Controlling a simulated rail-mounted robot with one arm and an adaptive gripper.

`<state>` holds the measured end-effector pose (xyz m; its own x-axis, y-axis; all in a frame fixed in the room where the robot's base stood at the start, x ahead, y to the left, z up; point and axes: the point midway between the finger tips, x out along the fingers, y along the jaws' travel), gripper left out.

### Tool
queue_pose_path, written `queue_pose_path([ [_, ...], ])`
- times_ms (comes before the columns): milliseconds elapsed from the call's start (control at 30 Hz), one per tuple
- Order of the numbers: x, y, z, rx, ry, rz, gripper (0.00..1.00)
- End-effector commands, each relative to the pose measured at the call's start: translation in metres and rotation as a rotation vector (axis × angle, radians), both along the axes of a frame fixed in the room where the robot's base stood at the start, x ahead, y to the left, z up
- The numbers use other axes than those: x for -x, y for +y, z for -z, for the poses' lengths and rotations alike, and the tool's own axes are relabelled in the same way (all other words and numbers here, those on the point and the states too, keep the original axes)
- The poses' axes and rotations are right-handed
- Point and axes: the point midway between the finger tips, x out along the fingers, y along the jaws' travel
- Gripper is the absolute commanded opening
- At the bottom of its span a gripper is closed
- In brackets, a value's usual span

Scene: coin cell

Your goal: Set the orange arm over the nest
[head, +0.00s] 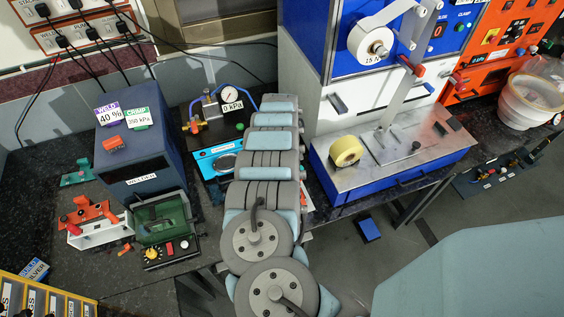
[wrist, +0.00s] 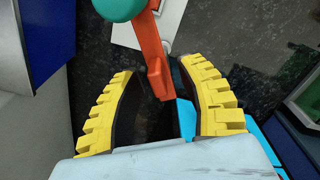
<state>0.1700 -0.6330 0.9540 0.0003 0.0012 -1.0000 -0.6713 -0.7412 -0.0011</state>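In the wrist view, the orange arm (wrist: 153,58) hangs down from a teal rounded part (wrist: 118,7) at the top edge. Its lower end lies between the two yellow ribbed fingers of my gripper (wrist: 157,70). The fingers stand apart, with a gap on each side of the orange bar, so my gripper looks open around it. A white plate (wrist: 128,33) lies behind the bar. I cannot make out the nest in either view. In the head view, my own grey arm hides the gripper and this orange arm.
In the head view, a tall blue and white machine (head: 300,50) with a steel-topped base (head: 400,140) stands right of my arm. A cyan device (head: 215,165), a dark blue welder (head: 150,170) and a green machine (head: 165,220) stand left. Dark counter shows between them.

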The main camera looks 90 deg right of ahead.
Motion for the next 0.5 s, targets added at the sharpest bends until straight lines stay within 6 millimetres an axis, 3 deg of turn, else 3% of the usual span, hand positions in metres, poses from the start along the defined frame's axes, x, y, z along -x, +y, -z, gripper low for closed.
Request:
queue_pose_path([
  [267,0.000,-0.001,-0.003,0.001,0.000,0.000,0.39],
  [500,-0.001,-0.002,-0.028,0.004,0.000,-0.001,0.39],
])
